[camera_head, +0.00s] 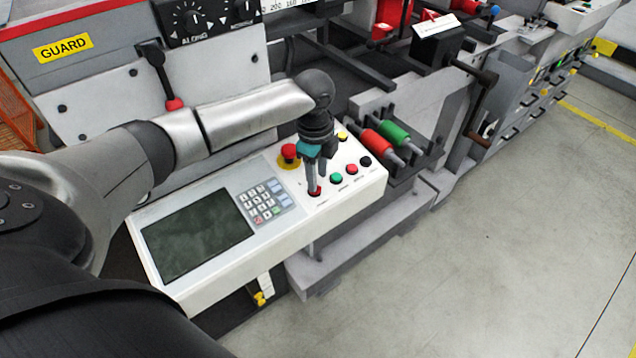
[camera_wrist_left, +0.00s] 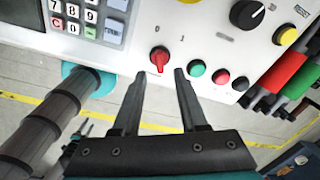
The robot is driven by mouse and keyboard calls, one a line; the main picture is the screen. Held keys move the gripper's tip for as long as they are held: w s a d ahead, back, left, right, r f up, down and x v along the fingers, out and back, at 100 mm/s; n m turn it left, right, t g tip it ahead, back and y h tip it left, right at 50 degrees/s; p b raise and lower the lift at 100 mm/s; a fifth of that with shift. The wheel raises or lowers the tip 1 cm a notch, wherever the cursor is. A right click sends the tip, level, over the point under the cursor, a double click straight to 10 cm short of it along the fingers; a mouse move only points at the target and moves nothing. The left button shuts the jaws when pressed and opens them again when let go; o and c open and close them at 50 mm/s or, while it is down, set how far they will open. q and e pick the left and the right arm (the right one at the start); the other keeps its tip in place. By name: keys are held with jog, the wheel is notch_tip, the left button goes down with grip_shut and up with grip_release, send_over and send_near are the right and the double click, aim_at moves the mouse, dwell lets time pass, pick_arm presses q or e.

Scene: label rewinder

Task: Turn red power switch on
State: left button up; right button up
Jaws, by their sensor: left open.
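The red power switch (camera_wrist_left: 159,58) is a small rotary knob on the white control panel, with a 0 and a 1 printed beyond it. Its grip runs roughly up and down in the left wrist view, in line with the 0. My left gripper (camera_wrist_left: 160,76) is open, with its two fingertips close to the switch, one to each side of its near end. Whether they touch it, I cannot tell. In the head view the left gripper (camera_head: 314,187) points down over the panel, and its fingers partly hide the red switch (camera_head: 316,192). My right gripper is not in view.
The panel holds a dark screen (camera_head: 197,233), a keypad (camera_head: 262,201) and a red emergency stop (camera_head: 289,152) on yellow. Green (camera_wrist_left: 196,68), red (camera_wrist_left: 221,76) and black (camera_wrist_left: 240,83) buttons sit right of the switch. Green and red rollers (camera_head: 377,141) lie beyond the panel.

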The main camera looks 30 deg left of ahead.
pick_arm(q)
jog(key=shift+w+f, duration=0.1)
jog(key=shift+f, duration=1.35)
jog(key=shift+c, duration=0.2)
grip_shut()
